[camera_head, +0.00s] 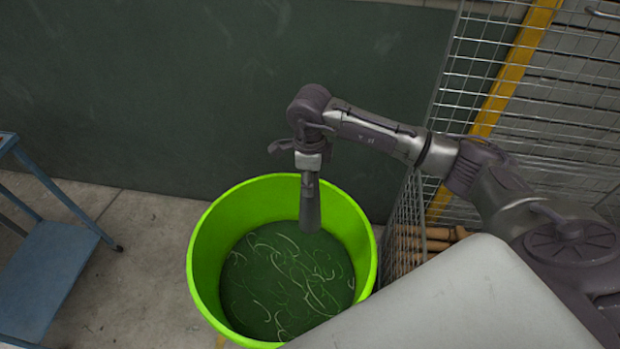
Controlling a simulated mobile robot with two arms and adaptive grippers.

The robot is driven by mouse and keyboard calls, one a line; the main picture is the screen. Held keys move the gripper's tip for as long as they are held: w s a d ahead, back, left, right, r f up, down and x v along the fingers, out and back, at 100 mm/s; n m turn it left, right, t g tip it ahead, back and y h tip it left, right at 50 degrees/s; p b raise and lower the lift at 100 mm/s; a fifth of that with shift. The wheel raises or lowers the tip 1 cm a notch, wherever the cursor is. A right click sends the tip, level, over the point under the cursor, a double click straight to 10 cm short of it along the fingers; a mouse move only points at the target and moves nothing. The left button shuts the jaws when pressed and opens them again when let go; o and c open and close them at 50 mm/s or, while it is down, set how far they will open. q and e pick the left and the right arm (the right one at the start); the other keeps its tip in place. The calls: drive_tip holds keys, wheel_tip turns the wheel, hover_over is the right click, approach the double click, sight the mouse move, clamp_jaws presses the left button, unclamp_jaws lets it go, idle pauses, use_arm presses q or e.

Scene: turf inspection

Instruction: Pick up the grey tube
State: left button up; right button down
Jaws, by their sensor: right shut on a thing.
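My right gripper (310,172) points down over the green bucket (205,262). It is shut on the upper end of the grey tube (310,208). The tube hangs upright below the gripper, and its lower end shows against the inside of the bucket. I cannot tell how far that end is above the bucket's contents. The part of the tube between the fingers is hidden. My left gripper is not in view.
The bucket holds dark green matter with several pale curled strands (285,280). A blue metal stand (45,265) is at the left. A dark green wall (170,90) is behind. A wire cage (560,100) is at the right. Concrete floor (145,270) lies clear left of the bucket.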

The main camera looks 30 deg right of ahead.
drive_tip(key=shift+r+p, duration=1.05)
drive_tip(key=shift+r, duration=0.45)
drive_tip(key=shift+f, duration=0.1)
